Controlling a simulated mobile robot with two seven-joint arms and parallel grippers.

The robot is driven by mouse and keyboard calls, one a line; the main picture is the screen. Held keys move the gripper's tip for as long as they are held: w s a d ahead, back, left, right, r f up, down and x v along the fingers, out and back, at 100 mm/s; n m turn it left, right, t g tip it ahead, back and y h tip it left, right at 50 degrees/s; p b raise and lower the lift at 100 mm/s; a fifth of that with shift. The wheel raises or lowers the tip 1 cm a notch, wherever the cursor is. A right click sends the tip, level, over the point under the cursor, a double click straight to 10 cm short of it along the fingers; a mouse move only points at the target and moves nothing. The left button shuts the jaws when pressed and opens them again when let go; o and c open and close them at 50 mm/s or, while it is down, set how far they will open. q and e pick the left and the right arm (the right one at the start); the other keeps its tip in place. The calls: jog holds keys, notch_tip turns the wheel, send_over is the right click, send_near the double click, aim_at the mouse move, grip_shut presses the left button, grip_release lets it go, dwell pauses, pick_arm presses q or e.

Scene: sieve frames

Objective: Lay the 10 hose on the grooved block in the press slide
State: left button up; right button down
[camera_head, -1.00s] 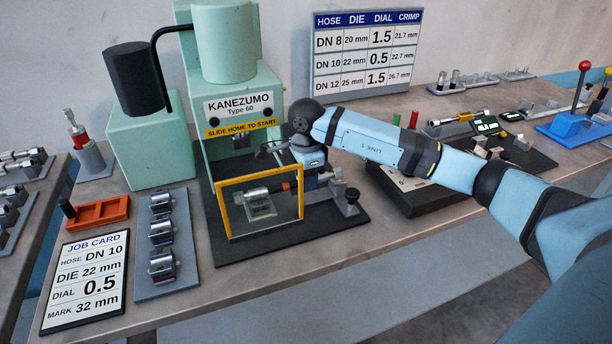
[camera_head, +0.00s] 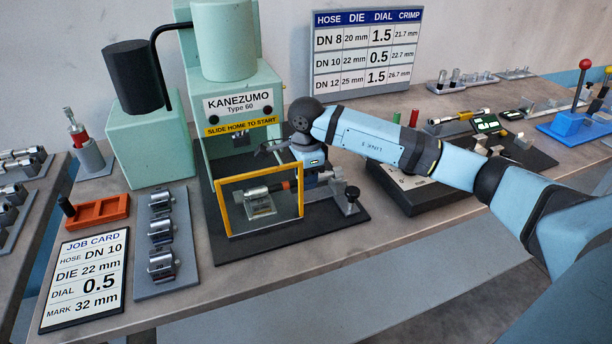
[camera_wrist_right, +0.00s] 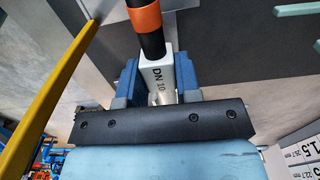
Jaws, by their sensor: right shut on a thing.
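My right gripper (camera_wrist_right: 157,88) is shut on the DN 10 hose at its white tag (camera_wrist_right: 157,72), seen in the right wrist view. The black hose (camera_wrist_right: 152,45) with its orange band (camera_wrist_right: 145,19) runs forward from the fingers. In the head view my right gripper (camera_head: 311,179) is at the right side of the yellow guard frame. The hose's silver end (camera_head: 256,192) lies inside that frame, right over the grooved block (camera_head: 262,209) in the press slide. I cannot tell whether it touches the groove. My left gripper is not in view.
The yellow guard frame (camera_head: 231,236) stands close around the block, in front of the green press (camera_head: 240,85). A grey rack (camera_head: 150,290) of silver dies, an orange tray (camera_head: 105,211) and the job card (camera_head: 88,280) are at the left. A dark control box (camera_head: 413,201) is at the right.

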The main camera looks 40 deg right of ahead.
jog(key=shift+f, duration=0.4)
jog(key=c, duration=0.7)
grip_release()
jog(key=shift+c, duration=0.2)
notch_tip(320, 180, up, 14)
jog(key=shift+b, duration=0.3)
jog(key=shift+f, duration=0.1)
